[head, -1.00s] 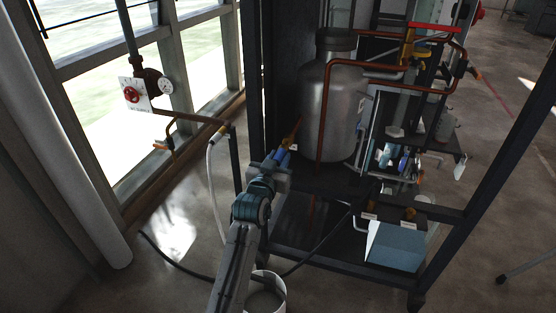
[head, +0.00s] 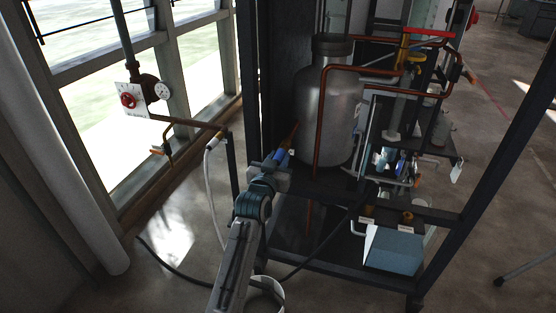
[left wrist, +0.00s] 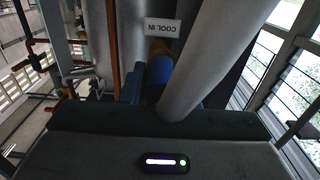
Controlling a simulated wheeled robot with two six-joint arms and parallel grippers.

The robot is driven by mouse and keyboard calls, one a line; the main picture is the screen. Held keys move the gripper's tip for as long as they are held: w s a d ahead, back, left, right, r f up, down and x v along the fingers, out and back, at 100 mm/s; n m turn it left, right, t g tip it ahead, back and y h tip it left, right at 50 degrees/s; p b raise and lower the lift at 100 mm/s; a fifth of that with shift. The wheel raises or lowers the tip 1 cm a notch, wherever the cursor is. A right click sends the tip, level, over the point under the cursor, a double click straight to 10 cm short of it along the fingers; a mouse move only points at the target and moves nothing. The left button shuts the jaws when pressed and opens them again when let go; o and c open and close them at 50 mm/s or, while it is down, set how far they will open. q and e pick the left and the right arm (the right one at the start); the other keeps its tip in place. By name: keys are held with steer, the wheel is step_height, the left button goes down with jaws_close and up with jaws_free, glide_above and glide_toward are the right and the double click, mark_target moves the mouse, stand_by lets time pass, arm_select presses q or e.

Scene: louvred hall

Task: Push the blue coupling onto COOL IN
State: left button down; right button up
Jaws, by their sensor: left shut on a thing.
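The blue coupling (head: 281,155) is held in my left gripper (head: 276,167), in front of the steel vessel. In the left wrist view the blue coupling (left wrist: 160,73) lies between the jaws, partly covered by a grey cylinder in front. The COOL IN label (left wrist: 163,27) is just beyond it, with a brownish fitting (left wrist: 159,47) below the label, in line with the coupling. In the head view a copper-coloured stub (head: 293,134) runs up from the coupling's end. I cannot tell how far the coupling sits on it. My right gripper is not in view.
The steel vessel (head: 335,115) stands on a dark rack with copper pipes (head: 318,140) close to the gripper. A white hose (head: 209,175) hangs at the left, near a red valve (head: 128,100). A bucket (head: 268,296) and a blue-grey box (head: 394,248) are lower down.

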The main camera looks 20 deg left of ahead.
arm_select(q)
steer(key=c, duration=1)
jaws_free()
steer(key=shift+c, duration=0.2)
steer(key=shift+s+p, duration=0.25)
steer(key=shift+p, duration=0.05)
steer(key=s+p, duration=0.3)
steer(key=s, duration=0.3)
steer(key=shift+s+p, duration=0.3)
steer(key=shift+a, duration=0.1)
steer(key=s, duration=1)
steer(key=shift+s+a, duration=0.15)
steer(key=shift+s, duration=0.25)
